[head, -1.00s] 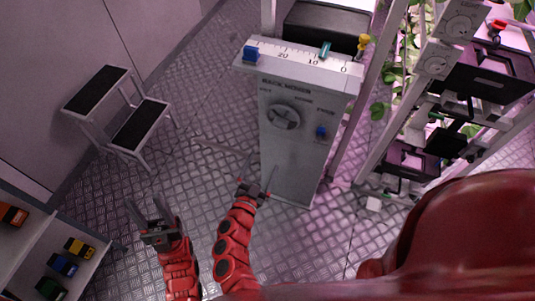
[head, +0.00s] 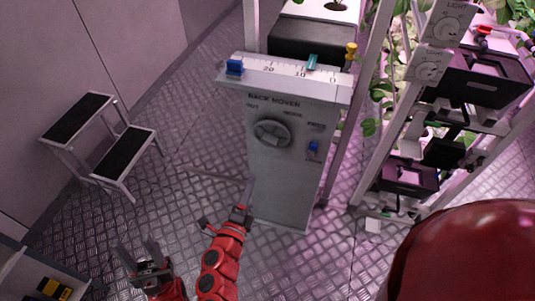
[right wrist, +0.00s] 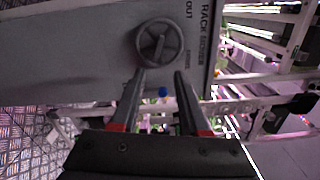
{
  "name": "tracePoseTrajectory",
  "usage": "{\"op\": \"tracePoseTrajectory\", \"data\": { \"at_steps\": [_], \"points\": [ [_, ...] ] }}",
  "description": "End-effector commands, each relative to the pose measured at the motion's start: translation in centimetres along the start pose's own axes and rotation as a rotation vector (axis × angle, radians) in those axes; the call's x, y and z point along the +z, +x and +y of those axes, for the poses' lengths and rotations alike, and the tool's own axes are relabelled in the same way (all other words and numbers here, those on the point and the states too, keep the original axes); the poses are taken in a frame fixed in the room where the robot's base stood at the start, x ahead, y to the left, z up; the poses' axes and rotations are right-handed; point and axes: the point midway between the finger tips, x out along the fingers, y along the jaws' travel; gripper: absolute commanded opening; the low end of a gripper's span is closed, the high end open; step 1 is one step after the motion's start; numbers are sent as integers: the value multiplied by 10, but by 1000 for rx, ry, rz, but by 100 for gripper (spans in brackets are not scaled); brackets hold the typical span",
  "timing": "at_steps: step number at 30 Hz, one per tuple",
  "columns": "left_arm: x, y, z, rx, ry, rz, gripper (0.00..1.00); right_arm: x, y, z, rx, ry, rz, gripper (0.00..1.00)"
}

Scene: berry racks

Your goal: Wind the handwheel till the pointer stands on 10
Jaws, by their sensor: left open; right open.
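The grey cabinet (head: 285,185), lettered RACK MOVER, carries a round dark handwheel (head: 272,133) on its front. The handwheel also shows in the right wrist view (right wrist: 158,43), just beyond the fingertips. On top, a white scale (head: 283,71) reads 20, 10, 0 from left to right. The teal pointer (head: 312,62) stands between 10 and 0, nearer 10. My right gripper (head: 226,203) is open and empty, below and left of the handwheel in the head view; its open fingers also show in the right wrist view (right wrist: 160,76). My left gripper (head: 136,246) is open and empty, lower left.
A blue block (head: 234,67) sits at the scale's left end and a yellow knob (head: 350,52) near its right end. A step stool (head: 105,145) stands left. Plant racks (head: 390,150) stand right. Open floor lies between stool and cabinet.

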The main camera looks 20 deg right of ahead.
Motion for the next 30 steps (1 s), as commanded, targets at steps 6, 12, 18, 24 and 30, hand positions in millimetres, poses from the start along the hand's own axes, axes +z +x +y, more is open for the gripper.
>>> {"op": "tracePoseTrajectory", "data": {
  "at_steps": [6,12,18,24,30],
  "points": [
    [2,-10,0,0,0,0,50,-5,5,1,1,190,8,45],
    [1,-9,0,0,0,0,50,-6,36,0,1,191,10,45],
    [1,-7,0,0,0,0,50,-5,85,0,1,190,8,45],
    [1,-5,0,0,0,1,50,-5,130,0,0,189,8,45],
    [0,-3,0,0,0,0,50,-5,161,1,3,189,6,45]
  ]
}}
